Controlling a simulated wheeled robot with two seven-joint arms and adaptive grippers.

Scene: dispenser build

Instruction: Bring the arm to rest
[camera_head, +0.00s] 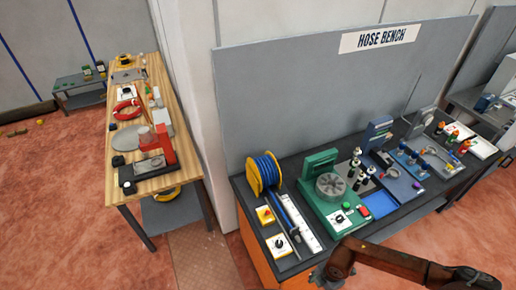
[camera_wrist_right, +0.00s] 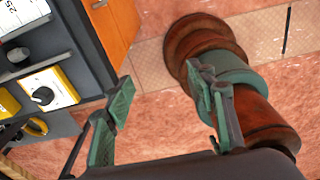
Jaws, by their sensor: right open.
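My right arm (camera_head: 400,262), rust-brown, comes in from the lower right in the head view and reaches along the front of the hose bench. Its gripper (camera_head: 325,277) is at the bottom edge of that view, in front of the bench's near edge, and is partly cut off. In the right wrist view the right gripper (camera_wrist_right: 160,100) has its two green-padded fingers wide apart. Nothing is between them. The gripper is beside the bench front, over the floor. My left gripper is not in view.
The dark hose bench (camera_head: 262,215) carries a yellow reel with blue hose (camera_head: 265,174), a green machine (camera_head: 331,188) and switch boxes, one showing in the wrist view (camera_wrist_right: 46,93). A wooden table (camera_head: 150,90) stands left. Red floor (camera_head: 60,220) is open in front.

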